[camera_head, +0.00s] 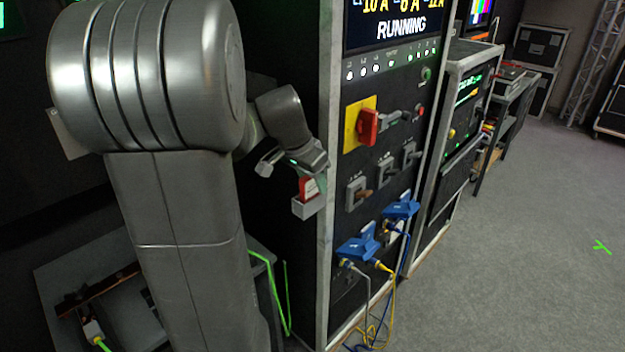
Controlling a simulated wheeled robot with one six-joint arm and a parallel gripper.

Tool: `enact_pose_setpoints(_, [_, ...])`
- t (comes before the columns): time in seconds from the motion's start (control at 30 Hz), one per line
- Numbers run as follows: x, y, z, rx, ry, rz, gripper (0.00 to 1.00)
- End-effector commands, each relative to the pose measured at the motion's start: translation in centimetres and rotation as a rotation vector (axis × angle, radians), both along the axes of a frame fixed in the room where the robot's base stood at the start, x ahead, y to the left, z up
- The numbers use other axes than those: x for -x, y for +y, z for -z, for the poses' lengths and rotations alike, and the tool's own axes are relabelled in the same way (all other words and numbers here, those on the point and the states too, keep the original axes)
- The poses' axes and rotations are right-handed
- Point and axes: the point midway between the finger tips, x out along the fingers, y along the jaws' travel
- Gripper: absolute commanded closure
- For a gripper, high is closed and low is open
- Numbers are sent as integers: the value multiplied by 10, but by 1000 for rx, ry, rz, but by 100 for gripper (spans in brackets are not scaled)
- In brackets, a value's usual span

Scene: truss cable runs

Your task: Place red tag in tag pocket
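A red tag (308,187) with a white patch stands upright at a small grey tag pocket (308,207) on the side of the black rack cabinet. Its lower edge is hidden behind the pocket's front wall, so it appears to be in the pocket. My gripper (294,166) is just above and to the left of the tag, close to it. The fingers are small and dark here. I cannot tell whether they touch the tag or how far apart they are.
The cabinet's front has a red rotary handle on a yellow plate (352,138), grey levers (357,191) and blue connectors (357,247) with hanging cables. A grey case with green cable (60,262) stands low left.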

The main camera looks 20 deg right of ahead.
Motion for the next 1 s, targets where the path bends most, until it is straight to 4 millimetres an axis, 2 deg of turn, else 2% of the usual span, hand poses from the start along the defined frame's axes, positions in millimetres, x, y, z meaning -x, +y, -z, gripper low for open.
enact_pose_setpoints(0.3, [9,23,-61,2,-7,-2,62])
enact_pose_setpoints(0.5, [14,36,-94,2,-4,-2,62])
enact_pose_setpoints(0.7, [17,42,-109,0,-2,-2,62])
enact_pose_setpoints(1.0, [17,42,-110,1,-1,0,62])
